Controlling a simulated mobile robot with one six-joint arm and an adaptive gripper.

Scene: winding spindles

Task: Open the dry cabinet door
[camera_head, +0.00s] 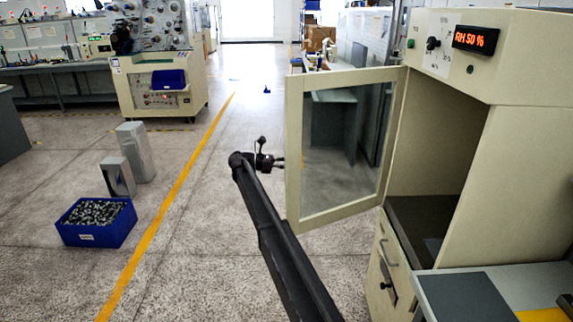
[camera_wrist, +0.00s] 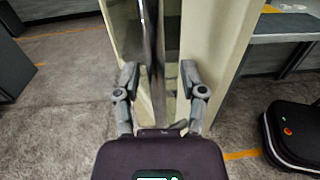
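The dry cabinet (camera_head: 532,150) stands at the right with a red "RH 50 %" display on top. Its door (camera_head: 294,150), a cream frame around a glass pane, is swung wide open to the left, and the inside of the cabinet shows. My gripper (camera_head: 281,162) is at the door's free left edge, about mid-height; I cannot tell if it touches. In the wrist view the gripper (camera_wrist: 160,75) has its two fingers spread apart. A shiny upright bar (camera_wrist: 152,45) on the door shows between them, with gaps on both sides.
A blue bin of metal parts (camera_head: 97,222) and grey metal blocks (camera_head: 135,150) are on the floor at the left. A drawer (camera_head: 389,250) is below the cabinet opening. A worktop (camera_head: 465,298) is at the lower right.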

